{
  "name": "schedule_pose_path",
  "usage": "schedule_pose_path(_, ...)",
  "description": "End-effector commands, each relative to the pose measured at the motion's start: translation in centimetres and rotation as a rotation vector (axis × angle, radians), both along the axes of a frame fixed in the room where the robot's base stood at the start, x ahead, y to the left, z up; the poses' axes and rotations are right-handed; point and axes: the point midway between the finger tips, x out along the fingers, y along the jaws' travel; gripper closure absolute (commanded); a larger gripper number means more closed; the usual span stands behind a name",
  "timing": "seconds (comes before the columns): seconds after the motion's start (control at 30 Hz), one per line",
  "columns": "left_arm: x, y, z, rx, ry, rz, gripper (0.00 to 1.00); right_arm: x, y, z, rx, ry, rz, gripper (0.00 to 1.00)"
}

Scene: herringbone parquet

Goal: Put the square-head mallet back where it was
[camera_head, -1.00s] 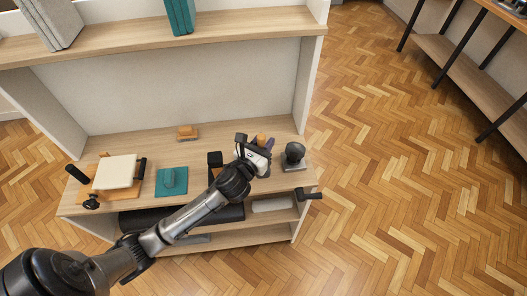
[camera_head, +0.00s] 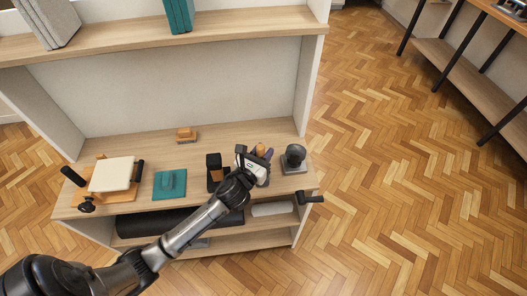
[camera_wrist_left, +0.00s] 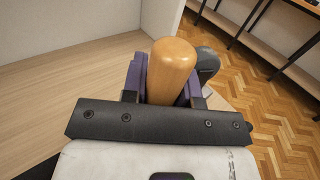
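My left gripper (camera_head: 260,156) is over the right part of the shelf top. In the left wrist view its purple fingers (camera_wrist_left: 138,75) stand on both sides of an upright, round-ended wooden handle (camera_wrist_left: 172,70) and appear closed on it. I take this to be the square-head mallet's handle; its tan end also shows in the head view (camera_head: 260,149). The mallet's head is hidden below the gripper, so I cannot tell whether it touches the shelf. My right gripper is not in view.
Left of the gripper stands a black block-shaped item (camera_head: 214,162); right of it, a grey round-topped item (camera_head: 295,155).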

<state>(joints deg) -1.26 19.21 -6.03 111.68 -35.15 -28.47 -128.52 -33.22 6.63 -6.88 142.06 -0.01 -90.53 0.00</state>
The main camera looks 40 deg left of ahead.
Motion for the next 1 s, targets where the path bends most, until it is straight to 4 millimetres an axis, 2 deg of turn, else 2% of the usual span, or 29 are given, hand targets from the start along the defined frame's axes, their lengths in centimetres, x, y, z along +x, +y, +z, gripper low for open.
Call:
schedule_pose_path(0.03,0.0,0.0,0.0,0.0,0.001,0.0,0.68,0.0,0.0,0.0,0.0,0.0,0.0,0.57)
schedule_pose_path(0.23,0.0,0.0,0.0,0.0,0.001,0.0,0.49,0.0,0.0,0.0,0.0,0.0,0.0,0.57)
schedule_pose_path(0.57,-0.1,0.0,0.4,-0.001,0.001,0.0,0.48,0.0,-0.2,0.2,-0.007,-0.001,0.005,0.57)
schedule_pose_path(0.67,-1.3,-0.2,0.3,0.0,0.003,0.0,0.48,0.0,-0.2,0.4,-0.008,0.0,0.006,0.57)
schedule_pose_path(1.0,-7.5,-1.3,0.3,-0.001,0.004,0.0,0.48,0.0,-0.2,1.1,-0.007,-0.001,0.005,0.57)
